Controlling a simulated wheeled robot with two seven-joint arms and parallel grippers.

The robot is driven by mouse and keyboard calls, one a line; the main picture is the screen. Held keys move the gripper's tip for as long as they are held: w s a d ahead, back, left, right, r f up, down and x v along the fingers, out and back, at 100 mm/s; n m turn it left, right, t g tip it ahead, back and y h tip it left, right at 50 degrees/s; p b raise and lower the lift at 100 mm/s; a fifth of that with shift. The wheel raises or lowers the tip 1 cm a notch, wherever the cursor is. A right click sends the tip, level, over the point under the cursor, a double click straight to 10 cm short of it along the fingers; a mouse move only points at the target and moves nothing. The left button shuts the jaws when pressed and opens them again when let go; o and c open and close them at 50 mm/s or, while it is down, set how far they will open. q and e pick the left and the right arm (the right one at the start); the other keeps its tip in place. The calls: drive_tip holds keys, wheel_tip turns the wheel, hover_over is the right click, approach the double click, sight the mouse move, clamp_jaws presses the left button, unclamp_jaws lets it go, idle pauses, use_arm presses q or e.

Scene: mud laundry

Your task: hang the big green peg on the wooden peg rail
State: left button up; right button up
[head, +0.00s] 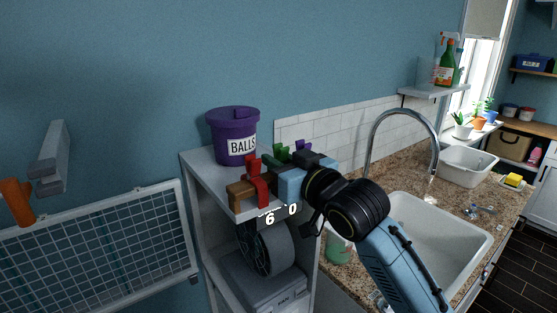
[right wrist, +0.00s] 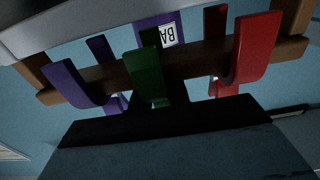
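The wooden peg rail (head: 240,193) is at the top front of the grey shelf unit. In the right wrist view the brown rail (right wrist: 198,58) crosses the picture. A red peg (head: 257,187), a green peg (head: 281,155) and a purple peg (head: 302,146) are at the rail. In the right wrist view the green peg (right wrist: 148,78) is in the middle, across the rail, between the purple peg (right wrist: 70,84) and the red peg (right wrist: 254,48). My right gripper (head: 290,184) is at the rail, close to the green peg. Its fingertips are hidden or too dark to read. My left gripper is out of view.
A purple bucket (head: 235,135) labelled BALLS stands on the shelf unit (head: 200,170) behind the rail. A wire rack (head: 110,245) and a grey bracket (head: 52,160) are on the wall at left. A sink (head: 440,235) and a tall tap (head: 437,150) are at right.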

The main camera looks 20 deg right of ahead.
drive_tip(key=o, duration=0.5)
drive_tip(key=shift+s, duration=0.1)
drive_tip(key=shift+s+d, duration=0.1)
drive_tip(key=shift+s, duration=0.1)
drive_tip(key=shift+p+v, duration=2.4)
drive_tip(key=shift+v, duration=3.95)
